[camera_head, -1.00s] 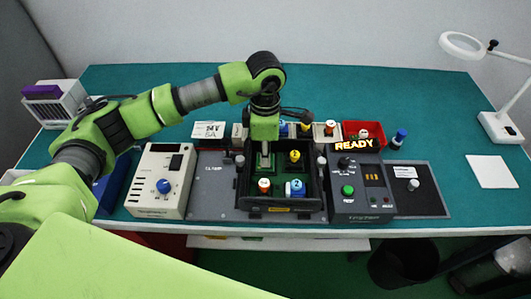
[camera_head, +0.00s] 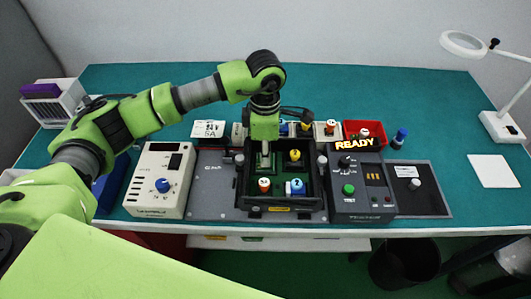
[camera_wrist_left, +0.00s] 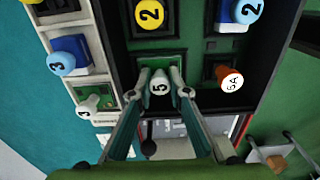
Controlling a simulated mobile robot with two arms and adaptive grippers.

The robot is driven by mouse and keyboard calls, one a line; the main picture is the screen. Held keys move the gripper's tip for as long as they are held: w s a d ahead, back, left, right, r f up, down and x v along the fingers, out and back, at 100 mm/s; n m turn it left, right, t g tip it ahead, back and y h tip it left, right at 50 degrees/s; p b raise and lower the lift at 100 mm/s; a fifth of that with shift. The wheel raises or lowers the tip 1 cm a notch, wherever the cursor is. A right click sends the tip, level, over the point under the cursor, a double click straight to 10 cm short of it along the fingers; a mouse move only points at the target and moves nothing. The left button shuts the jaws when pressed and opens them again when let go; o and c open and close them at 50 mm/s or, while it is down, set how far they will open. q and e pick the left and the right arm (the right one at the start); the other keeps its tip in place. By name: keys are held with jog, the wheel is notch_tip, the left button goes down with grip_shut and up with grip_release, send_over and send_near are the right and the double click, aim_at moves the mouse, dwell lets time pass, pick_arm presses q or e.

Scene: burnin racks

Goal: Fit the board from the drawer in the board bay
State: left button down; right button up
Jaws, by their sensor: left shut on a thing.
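The black-walled board bay (camera_head: 283,207) stands in the middle of the grey fixture. My left gripper (camera_head: 264,160) points down inside its left back part. In the left wrist view, my left gripper (camera_wrist_left: 159,88) is shut on a white knob marked 5 (camera_wrist_left: 159,83). A green board under this knob is mostly hidden by the fingers, so I cannot tell if it is fully seated. Also in the bay are a yellow knob (camera_head: 295,155), an orange-sided knob (camera_head: 264,184), marked 5A in the wrist view, and a blue block marked 2 (camera_head: 297,187).
A cream box with a blue knob (camera_head: 162,186) stands left of the fixture. A red bin (camera_head: 373,130) is behind. A white drawer (camera_head: 320,244) shows below the table edge.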

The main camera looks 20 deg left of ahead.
pick_arm(q)
jog(key=c, duration=1.8)
grip_release()
jog(key=shift+c, duration=0.2)
jog(key=shift+r, duration=0.15)
jog(key=shift+r+p, duration=1.15)
jog(key=shift+r, duration=1.25)
jog(key=shift+r+p, duration=0.75)
jog(key=shift+r, duration=1.25)
